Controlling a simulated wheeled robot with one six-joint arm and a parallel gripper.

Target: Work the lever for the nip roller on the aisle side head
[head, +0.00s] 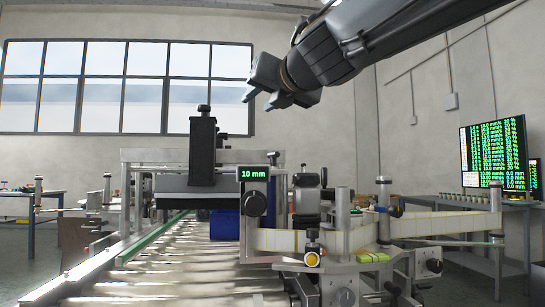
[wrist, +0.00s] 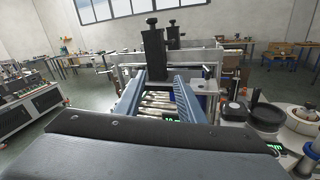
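A labelling head with a pale label web (head: 430,224) running around metal rollers stands at the right of the conveyor in the head view. A small yellow knob (head: 312,259) sits low at its near left, and a yellow-green block (head: 373,257) is at its foot. I cannot tell for sure which part is the nip roller lever. My gripper (head: 258,101) is high above the machine, apart from everything. In the wrist view my gripper (wrist: 160,80) shows two blue-grey fingers spread apart with nothing held between them.
The conveyor (head: 180,260) with a green rail runs away from me. A black upright block (head: 203,145) and a 10 mm display (head: 253,173) with a black knob stand over it. A screen (head: 493,152) is at far right. The air around my gripper is free.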

